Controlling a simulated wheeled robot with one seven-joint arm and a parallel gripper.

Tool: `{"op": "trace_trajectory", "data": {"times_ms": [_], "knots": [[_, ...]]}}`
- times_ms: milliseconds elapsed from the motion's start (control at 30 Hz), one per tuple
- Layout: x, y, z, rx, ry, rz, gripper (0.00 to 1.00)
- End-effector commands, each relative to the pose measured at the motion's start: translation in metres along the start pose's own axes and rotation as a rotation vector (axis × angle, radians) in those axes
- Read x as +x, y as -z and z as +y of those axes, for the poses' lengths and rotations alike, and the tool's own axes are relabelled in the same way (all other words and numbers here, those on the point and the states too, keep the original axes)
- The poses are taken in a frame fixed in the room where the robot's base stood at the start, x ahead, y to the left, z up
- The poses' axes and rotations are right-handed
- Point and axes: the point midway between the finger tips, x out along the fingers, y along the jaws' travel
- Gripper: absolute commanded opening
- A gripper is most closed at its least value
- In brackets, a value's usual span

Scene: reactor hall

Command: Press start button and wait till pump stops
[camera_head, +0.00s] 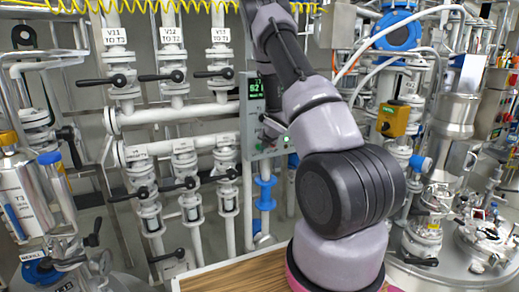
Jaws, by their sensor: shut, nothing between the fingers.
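A grey control box (253,148) with a small green-lit display (256,88) is fixed among the pipes at the centre. A small green light (287,140) glows near its lower right edge; I cannot tell whether it is the start button. My arm rises in front of the box and covers its right part. My gripper (271,127), dark and small, shows in front of the box's lower right part, close to the green light. It is shut and empty. I cannot tell whether it touches a button. The pump cannot be made out.
White pipes with black-handled valves, labelled V11, V12 and V13, fill the left. A wooden tabletop (235,276) lies low at the centre. Steel vessels (456,115) and a yellow box (393,119) stand at the right. A yellow coiled hose (150,6) runs along the top.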

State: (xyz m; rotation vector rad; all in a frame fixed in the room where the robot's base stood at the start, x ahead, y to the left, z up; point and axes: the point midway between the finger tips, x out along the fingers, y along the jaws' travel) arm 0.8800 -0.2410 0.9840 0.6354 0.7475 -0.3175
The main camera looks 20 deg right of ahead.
Motion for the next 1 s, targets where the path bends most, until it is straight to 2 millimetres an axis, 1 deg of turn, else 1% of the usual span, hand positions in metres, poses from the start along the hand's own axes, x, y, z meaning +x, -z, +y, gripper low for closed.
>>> {"op": "trace_trajectory", "data": {"times_ms": [200,633,1000], "knots": [[-0.009,0.006,-0.005,0.0,0.0,0.0,0.0],[-0.012,0.009,-0.009,0.0,0.0,0.0,0.0],[-0.037,0.027,-0.027,0.0,0.001,0.001,0.0]]}}
